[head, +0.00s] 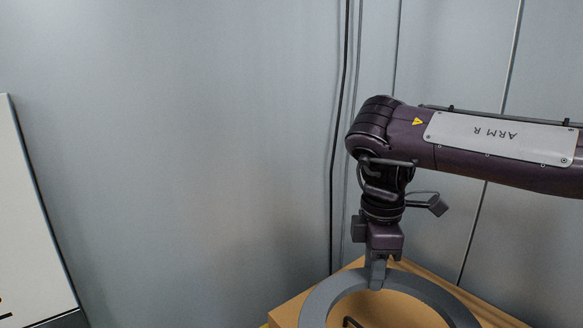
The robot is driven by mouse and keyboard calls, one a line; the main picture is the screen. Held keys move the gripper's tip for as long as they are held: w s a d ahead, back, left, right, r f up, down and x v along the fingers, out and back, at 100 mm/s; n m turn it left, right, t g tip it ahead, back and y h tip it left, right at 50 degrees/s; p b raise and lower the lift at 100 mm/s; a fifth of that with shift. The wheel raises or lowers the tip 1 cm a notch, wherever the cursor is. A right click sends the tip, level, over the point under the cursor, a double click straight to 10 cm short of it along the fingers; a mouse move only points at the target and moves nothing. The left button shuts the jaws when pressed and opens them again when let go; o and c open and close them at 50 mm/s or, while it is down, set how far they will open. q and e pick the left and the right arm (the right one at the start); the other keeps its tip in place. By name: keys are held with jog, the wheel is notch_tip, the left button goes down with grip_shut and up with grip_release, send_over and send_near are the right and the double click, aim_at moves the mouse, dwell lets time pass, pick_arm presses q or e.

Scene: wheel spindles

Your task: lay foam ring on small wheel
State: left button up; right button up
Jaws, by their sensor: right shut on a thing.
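My right gripper (377,277) points down at the lower right of the head view and is shut on the far rim of a large grey ring, which looks like the foam ring (433,292). Only the far arc of the ring shows; its near part is cut off by the bottom edge. The ring is over a tan surface (293,309); I cannot tell how high above it. No small wheel can be made out. My left gripper is not in view.
A small dark bent piece (352,322) shows through the ring's opening at the bottom edge. Grey wall panels (200,150) stand behind, with dark cables (338,130) running down them. A white board (28,220) with a dark edge is at the far left.

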aim_at(401, 275)
jog(key=m, duration=0.1)
jog(key=d+m, duration=0.1)
jog(key=m, duration=0.2)
jog(key=shift+d+f+m, duration=0.2)
jog(key=shift+f+m, duration=0.05)
jog(key=shift+m, duration=0.15)
jog(key=m, duration=0.3)
jog(key=d+m, duration=0.1)
jog(key=shift+s+d+f, duration=0.1)
jog(key=shift+f, duration=0.2)
jog(key=m, duration=0.2)
jog(key=d+m, duration=0.1)
jog(key=m, duration=0.1)
jog(key=shift+s+d+f+m, duration=0.1)
jog(key=shift+f+m, duration=0.1)
jog(key=shift+m, duration=0.1)
jog(key=m, duration=0.2)
jog(key=d+m, duration=0.1)
jog(key=m, duration=0.1)
jog(key=shift+s+f, duration=0.1)
jog(key=shift+f, duration=0.15)
